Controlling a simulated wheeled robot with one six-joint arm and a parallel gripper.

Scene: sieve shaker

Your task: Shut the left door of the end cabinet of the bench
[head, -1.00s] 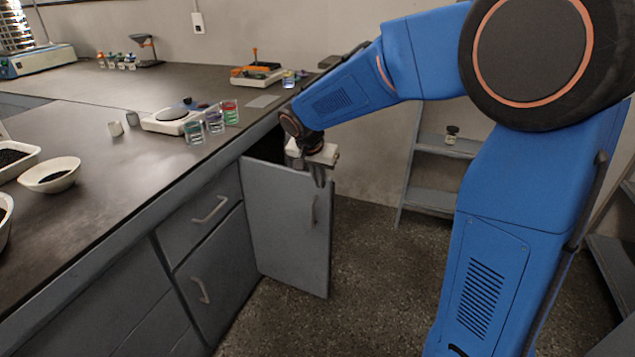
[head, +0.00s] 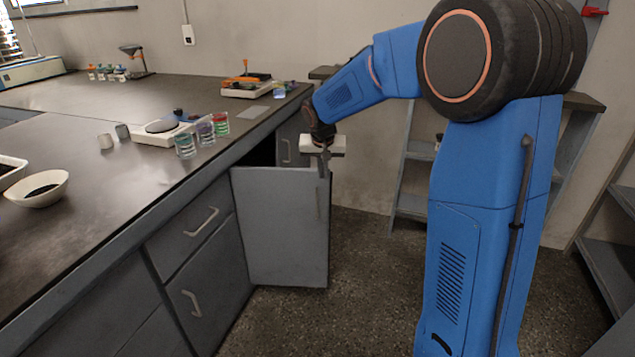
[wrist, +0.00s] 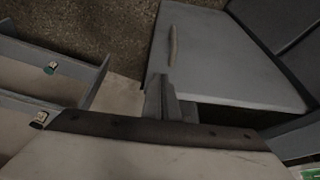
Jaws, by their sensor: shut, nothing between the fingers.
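The left door (head: 280,230) of the end cabinet stands wide open in the head view, swung out from the bench corner. A dark gap (head: 263,152) shows behind its top edge. My gripper (head: 323,175) is shut and empty, pointing down at the top of the door near its free edge. In the wrist view the door (wrist: 235,60) fills the upper right, with its bar handle (wrist: 172,45) near the free edge. The fingers (wrist: 160,95) are close to the door's top free corner; I cannot tell whether they touch it.
Another grey front with a handle (head: 287,151) stands closed behind the open door. Drawers (head: 190,225) line the bench side. Beakers (head: 205,130) stand on the bench top (head: 110,185) near the edge. A shelf rack (head: 412,200) stands by the wall. The floor (head: 375,270) is clear.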

